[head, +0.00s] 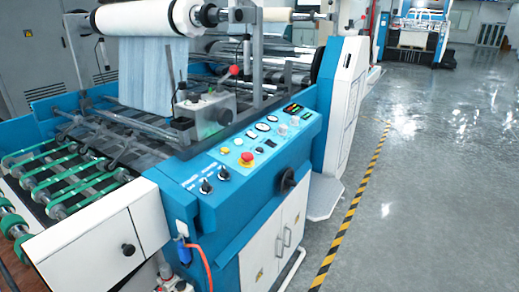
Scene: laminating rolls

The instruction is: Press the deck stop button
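A blue laminating machine fills the left and middle of the head view. Its sloped control panel (255,145) faces me. A red mushroom-shaped button (247,158) sits on the panel near its front edge. A small yellow button (225,151) is to its left, and black knobs (223,174) are lower left. Round gauges, pale dials and a lit display (293,108) are farther along. The labels are too small to read, so I cannot tell which control is marked deck stop. Neither of my grippers is in view.
A red ball-topped part (235,71) stands above the panel. A black handwheel (288,181) juts from the machine's front. Green belts (65,180) run on the left. An orange hose (200,262) hangs below. The grey floor (430,170) at right is open beyond a yellow-black line (350,210).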

